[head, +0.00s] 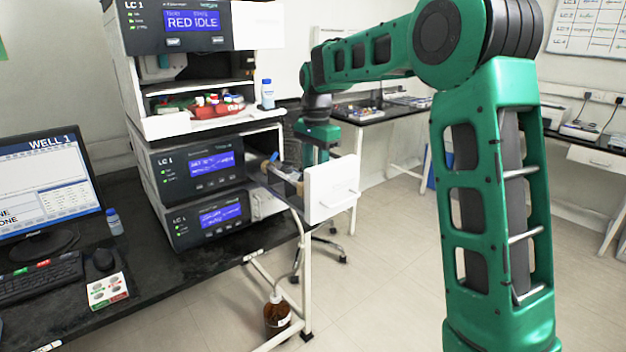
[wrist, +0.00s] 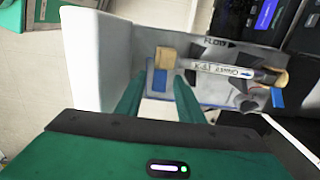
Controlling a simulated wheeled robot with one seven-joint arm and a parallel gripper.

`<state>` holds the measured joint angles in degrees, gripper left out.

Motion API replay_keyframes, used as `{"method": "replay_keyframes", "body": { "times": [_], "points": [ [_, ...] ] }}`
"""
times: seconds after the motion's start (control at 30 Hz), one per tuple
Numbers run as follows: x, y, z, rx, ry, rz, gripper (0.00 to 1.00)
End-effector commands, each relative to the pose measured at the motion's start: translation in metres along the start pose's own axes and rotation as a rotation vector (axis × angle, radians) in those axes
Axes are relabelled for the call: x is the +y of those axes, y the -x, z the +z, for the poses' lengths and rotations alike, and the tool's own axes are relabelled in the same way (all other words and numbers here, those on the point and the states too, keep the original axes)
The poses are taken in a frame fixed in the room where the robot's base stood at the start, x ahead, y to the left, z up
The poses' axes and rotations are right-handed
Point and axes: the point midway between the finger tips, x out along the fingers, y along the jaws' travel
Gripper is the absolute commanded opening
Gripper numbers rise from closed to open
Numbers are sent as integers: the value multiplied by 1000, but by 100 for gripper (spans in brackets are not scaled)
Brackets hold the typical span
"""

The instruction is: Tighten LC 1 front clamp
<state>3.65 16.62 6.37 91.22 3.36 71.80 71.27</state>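The LC 1 stack (head: 195,165) stands on the black bench at left, with a white-fronted drawer (head: 330,190) pulled out. In the wrist view, a labelled column (wrist: 225,71) with tan end fittings lies across the pale tray (wrist: 105,60), beside a "FLOW" arrow. A small blue piece (wrist: 160,80), possibly the front clamp, sits below the left tan fitting (wrist: 165,56). Another blue piece (wrist: 277,97) is near the other end. My gripper (wrist: 160,80) points down over the drawer, its fingers apart on either side of the near blue piece. I cannot tell whether they touch it.
A monitor (head: 45,185) and keyboard (head: 40,280) are at left on the black bench. A small bottle (head: 267,94) stands on the stack's upper ledge. A brown bottle (head: 277,315) is below the bench. Open floor lies to the right of the drawer.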

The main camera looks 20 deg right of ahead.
Motion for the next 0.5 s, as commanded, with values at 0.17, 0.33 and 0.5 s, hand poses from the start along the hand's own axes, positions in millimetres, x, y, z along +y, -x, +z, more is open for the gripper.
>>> {"method": "replay_keyframes", "body": {
  "times": [0.17,0.33,0.5],
  "points": [
    [-1,19,0,1,0,-3,34],
    [-2,51,0,1,1,-3,34],
    [-2,81,0,1,0,-3,34]
  ]
}}
